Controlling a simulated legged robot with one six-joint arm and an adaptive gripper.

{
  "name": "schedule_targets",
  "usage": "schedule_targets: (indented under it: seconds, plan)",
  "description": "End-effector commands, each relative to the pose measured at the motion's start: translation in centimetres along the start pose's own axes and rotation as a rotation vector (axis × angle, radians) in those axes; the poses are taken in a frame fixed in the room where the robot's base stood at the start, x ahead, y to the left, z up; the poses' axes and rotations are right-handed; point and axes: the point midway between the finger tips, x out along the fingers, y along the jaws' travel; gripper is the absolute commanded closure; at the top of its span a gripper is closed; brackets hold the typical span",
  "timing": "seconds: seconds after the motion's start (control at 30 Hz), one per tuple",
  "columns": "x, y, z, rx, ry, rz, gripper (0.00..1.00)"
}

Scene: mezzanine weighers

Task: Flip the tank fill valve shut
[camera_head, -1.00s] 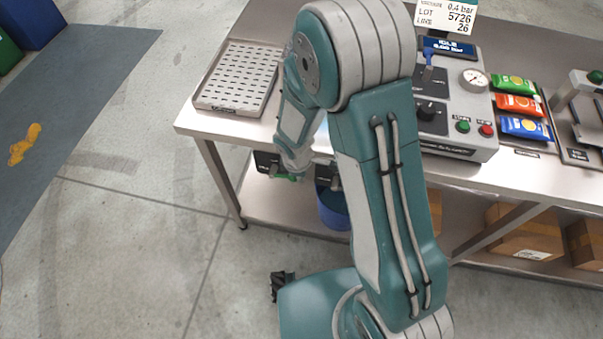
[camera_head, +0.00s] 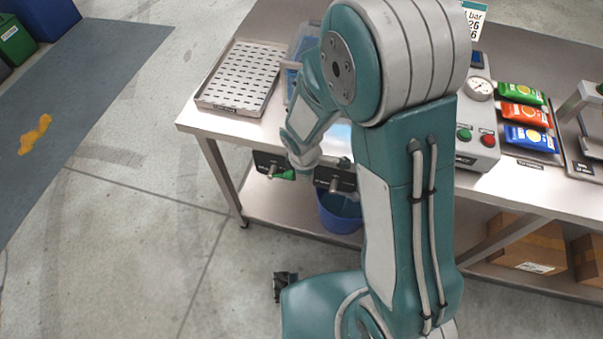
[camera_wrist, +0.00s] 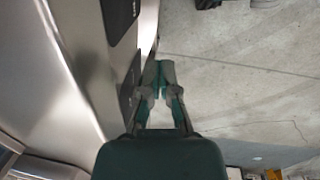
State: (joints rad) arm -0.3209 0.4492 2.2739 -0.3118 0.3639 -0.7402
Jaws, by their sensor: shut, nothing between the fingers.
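Two dark valve panels hang on the table's front edge in the head view. The left panel (camera_head: 263,160) has a green handle (camera_head: 284,174); the right panel (camera_head: 336,178) has a grey stub. I cannot read their labels, so I cannot tell which is the tank fill valve. My gripper (camera_wrist: 159,75) is shut and empty in the wrist view, beside the table front and over the floor. Dark panels show to its left in that view, but no handle is clear there. In the head view my wrist is close above the panels; contact cannot be told.
A perforated tray (camera_head: 240,76) sits on the table's left end. A blue bucket (camera_head: 341,212) stands on the lower shelf below the right panel. Colored pouches (camera_head: 524,115) and a grey control box (camera_head: 478,150) are at right. Floor in front is open.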

Motion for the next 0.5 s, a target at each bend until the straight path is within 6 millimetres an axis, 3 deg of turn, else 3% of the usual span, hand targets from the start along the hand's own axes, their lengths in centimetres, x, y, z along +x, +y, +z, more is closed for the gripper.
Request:
schedule_targets:
  seconds: [0.3,0.5]
  plan:
    - [-2.2,-1.3,5.3,0.006,-0.003,0.0,1.0]
    - [-3.0,-1.7,7.5,0.002,-0.003,-0.001,1.0]
